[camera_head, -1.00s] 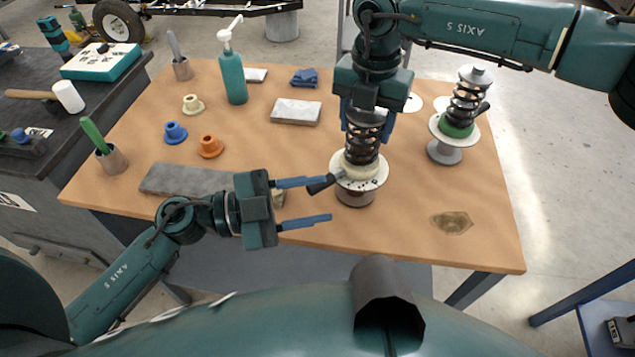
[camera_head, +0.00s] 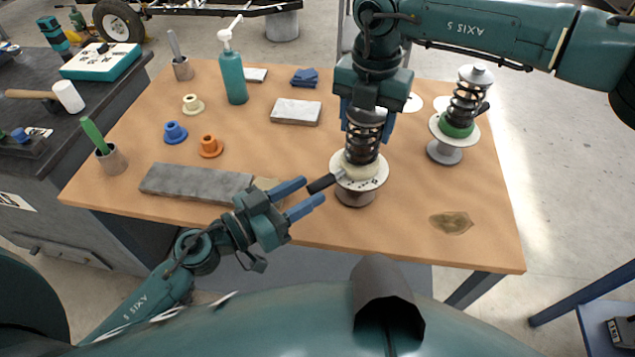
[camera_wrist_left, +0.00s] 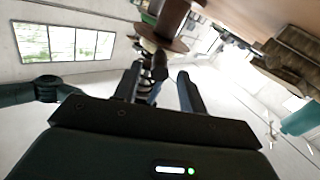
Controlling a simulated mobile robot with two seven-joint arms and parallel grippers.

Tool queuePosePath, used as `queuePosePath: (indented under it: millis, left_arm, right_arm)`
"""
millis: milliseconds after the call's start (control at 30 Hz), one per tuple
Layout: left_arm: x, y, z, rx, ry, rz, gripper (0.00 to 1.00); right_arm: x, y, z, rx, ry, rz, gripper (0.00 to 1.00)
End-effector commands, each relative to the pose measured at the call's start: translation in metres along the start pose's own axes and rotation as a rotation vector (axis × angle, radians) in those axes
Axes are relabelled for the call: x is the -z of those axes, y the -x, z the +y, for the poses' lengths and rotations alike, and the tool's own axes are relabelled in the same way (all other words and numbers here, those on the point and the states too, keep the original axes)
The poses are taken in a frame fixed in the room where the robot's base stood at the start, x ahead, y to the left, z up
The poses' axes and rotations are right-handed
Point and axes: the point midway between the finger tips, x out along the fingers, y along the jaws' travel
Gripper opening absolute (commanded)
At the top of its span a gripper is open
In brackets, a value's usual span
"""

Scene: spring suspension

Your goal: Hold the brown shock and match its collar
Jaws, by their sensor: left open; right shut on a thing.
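A shock with a dark coil spring (camera_head: 362,150) and a cream collar (camera_head: 361,171) stands upright on a round white plate over a brownish base (camera_head: 356,198). My right gripper (camera_head: 366,122) is shut on its top from above. A black handle (camera_head: 322,184) sticks out leftward from its plate. My left gripper (camera_head: 313,191) is open, its blue fingertips close to the handle's end. In the left wrist view, the handle (camera_wrist_left: 159,66) shows between the open fingers (camera_wrist_left: 157,74), with the brown base (camera_wrist_left: 170,22) beyond; contact cannot be told. Loose cream (camera_head: 192,104), blue (camera_head: 175,133) and orange (camera_head: 210,147) collars lie on the table.
A second shock with a green collar (camera_head: 457,128) stands on a grey stand at the right. A grey slab (camera_head: 195,182) lies at the front left of the table (camera_head: 420,215). A teal bottle (camera_head: 234,78) stands behind. A brown stain (camera_head: 451,223) marks the clear front right.

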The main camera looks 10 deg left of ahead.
Motion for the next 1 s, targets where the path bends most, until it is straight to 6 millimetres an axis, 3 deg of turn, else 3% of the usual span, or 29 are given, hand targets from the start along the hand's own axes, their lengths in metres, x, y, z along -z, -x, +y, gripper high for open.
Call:
queuePosePath:
  millis: [200,600,1000]
  left_arm:
    - [0.001,-0.029,0.000,-0.001,-0.001,0.001,0.41]
    - [0.000,-0.036,0.001,-0.002,-0.001,0.000,0.41]
    - [0.000,-0.036,0.001,-0.002,-0.001,0.000,0.09]
  right_arm:
    - [-0.001,0.001,0.000,-0.001,-0.001,-0.002,0.29]
    - [-0.001,0.001,0.000,-0.001,-0.001,-0.002,0.29]
    - [-0.001,0.001,0.000,-0.001,-0.001,-0.002,0.29]
